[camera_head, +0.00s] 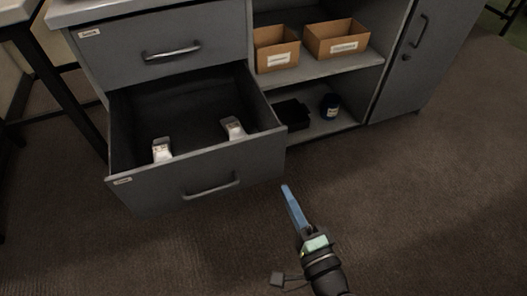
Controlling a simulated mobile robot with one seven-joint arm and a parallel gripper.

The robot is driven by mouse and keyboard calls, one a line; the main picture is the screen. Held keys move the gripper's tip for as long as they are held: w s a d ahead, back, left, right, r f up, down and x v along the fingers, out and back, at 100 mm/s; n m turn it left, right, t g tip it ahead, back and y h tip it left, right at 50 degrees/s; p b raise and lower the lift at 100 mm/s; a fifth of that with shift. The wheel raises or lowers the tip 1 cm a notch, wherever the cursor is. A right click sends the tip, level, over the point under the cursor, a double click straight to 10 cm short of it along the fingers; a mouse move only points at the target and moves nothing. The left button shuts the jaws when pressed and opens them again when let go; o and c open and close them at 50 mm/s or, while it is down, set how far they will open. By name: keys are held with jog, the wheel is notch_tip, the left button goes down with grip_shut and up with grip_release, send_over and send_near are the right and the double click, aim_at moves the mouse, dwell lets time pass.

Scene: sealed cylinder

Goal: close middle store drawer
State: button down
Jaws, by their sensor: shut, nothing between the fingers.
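The open drawer (236,161) is pulled well out of the grey cabinet, below a shut drawer (180,42). Its front has a bar handle (211,188) and a small label at the upper left. Two small white items (162,150) and (234,128) are inside, near the front. My gripper (287,189) is shut and empty, its blue fingers pointing up toward the drawer's right front corner. In the picture it appears just right of the drawer front, without overlapping it. Its exact depth from the drawer is hard to tell.
Right of the drawers, an open shelf holds two cardboard boxes (277,58) and (336,45). Below are a black bin (291,114) and a dark jar (329,106). A cabinet door (415,60) is shut at the right. The carpet (430,190) at the right is clear.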

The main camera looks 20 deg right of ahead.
aim_at(260, 140)
jog(key=w+b, duration=0.1)
jog(key=w, duration=1.2)
jog(key=shift+w+r, duration=0.15)
jog(key=shift+w, duration=0.15)
jog(key=shift+w, duration=0.1)
